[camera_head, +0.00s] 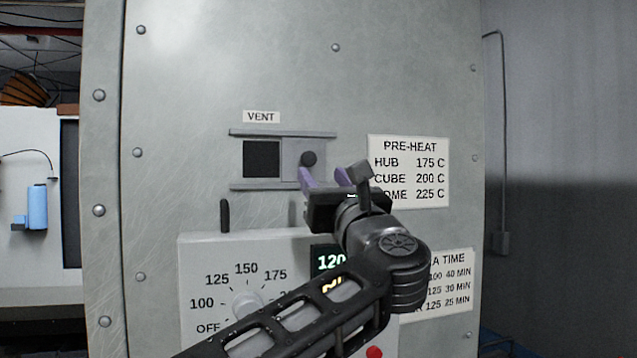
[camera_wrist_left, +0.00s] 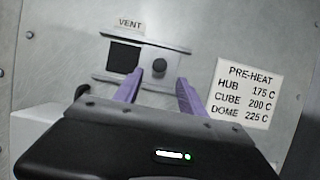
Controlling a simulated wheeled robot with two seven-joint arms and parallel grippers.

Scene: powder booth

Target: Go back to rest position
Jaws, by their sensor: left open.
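My left gripper (camera_head: 324,178) is open, with its two purple fingers apart and nothing between them. It is in front of the oven's grey front panel (camera_head: 400,80), just below and right of the vent slide's dark knob (camera_head: 308,158). In the left wrist view the purple fingers (camera_wrist_left: 160,95) point up toward the knob (camera_wrist_left: 159,67), with a gap visible around it. The vent (camera_head: 262,159) shows a dark square opening, with the slide plate to its right. My right gripper is in neither view.
Below the vent is a control box with a temperature dial (camera_head: 247,305) and a lit display (camera_head: 328,259), partly hidden by my left arm. A pre-heat label (camera_head: 408,150) is right of the vent. A blue object (camera_head: 37,208) shows at far left. A pipe (camera_head: 503,130) runs down the right wall.

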